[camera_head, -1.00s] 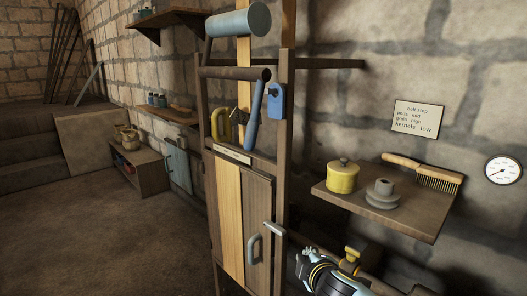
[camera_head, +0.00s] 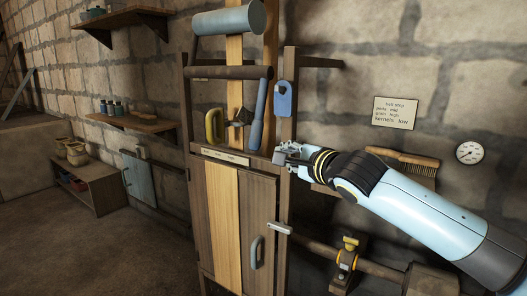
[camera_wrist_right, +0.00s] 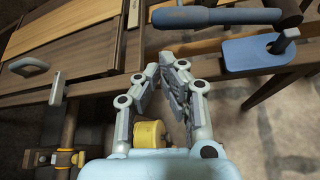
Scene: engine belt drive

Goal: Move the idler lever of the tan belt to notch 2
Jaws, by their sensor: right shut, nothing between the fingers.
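The tan belt (camera_head: 235,60) runs as a flat vertical strip from the grey-blue roller (camera_head: 228,18) down the front of the wooden frame. A blue-handled lever (camera_head: 258,112) stands nearly upright, slightly tilted, beside the belt; it lies across the top of the right wrist view (camera_wrist_right: 215,16). A yellow handle (camera_head: 214,125) is left of the belt. I cannot make out notch numbers. My right gripper (camera_head: 280,155) is shut and empty, just right of and below the blue lever, apart from it. In the right wrist view its fingers (camera_wrist_right: 170,62) converge. My left gripper is not in view.
A blue tag-shaped part (camera_head: 284,100) hangs on the frame's right post (camera_head: 290,70), above my right gripper. A wall shelf with a brush (camera_head: 402,158) is partly behind my right arm. Floor at left is clear.

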